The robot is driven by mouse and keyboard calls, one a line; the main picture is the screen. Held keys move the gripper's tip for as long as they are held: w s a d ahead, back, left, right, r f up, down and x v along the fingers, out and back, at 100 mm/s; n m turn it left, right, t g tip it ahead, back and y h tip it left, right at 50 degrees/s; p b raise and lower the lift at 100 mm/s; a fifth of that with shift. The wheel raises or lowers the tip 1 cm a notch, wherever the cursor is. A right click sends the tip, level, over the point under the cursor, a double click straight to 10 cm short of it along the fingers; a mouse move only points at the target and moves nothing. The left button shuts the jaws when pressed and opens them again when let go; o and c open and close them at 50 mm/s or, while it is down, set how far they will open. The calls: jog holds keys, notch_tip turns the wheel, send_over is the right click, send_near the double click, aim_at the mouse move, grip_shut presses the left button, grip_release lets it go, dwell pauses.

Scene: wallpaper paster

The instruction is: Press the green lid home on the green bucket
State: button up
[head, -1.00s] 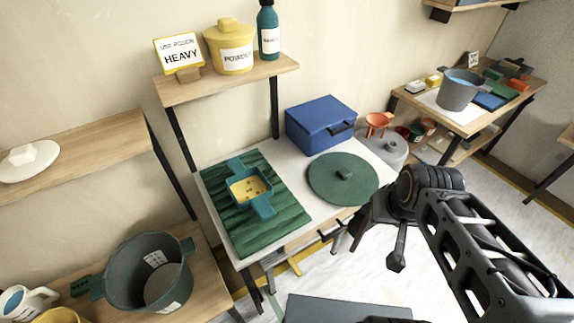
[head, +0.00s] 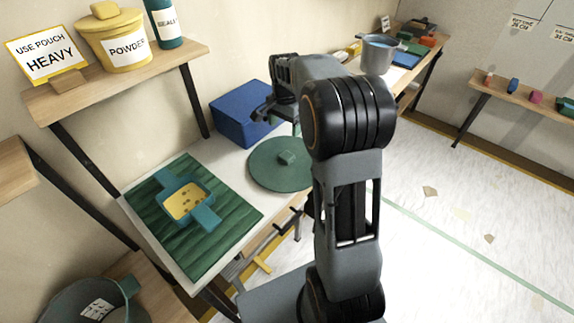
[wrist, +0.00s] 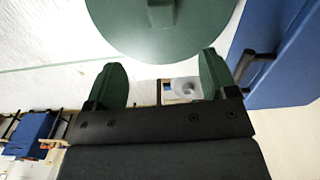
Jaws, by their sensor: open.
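The green lid (head: 265,168) is a round dark green disc with a small block handle. It lies flat on the white table (head: 228,165). In the wrist view the lid (wrist: 130,32) fills the top centre, beyond my fingertips. My gripper (wrist: 163,75) is open and empty, its two green fingers apart and pointing toward the lid without visibly holding it. In the head view my gripper (head: 268,108) is above the lid's far side, beside the blue box, partly hidden by my arm. The green bucket (head: 85,302) is cut off at the bottom left, open at the top, with a white label.
A blue box (head: 240,120) with a handle stands beside the lid. A green mat (head: 165,240) bears a teal-handled tray (head: 187,203). A shelf (head: 110,88) above holds a sign, a yellow powder pot (head: 115,50) and a teal bottle. A grey bucket stands farther back.

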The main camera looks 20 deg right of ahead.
send_over(286, 155)
jog(key=shift+m, duration=0.4)
jog(key=f, duration=0.8)
jog(key=shift+d+f+b, duration=0.2)
jog(key=shift+b, duration=0.15)
jog(key=shift+a+f, duration=0.15)
jog(key=shift+f, duration=3.2)
jog(key=c, duration=1)
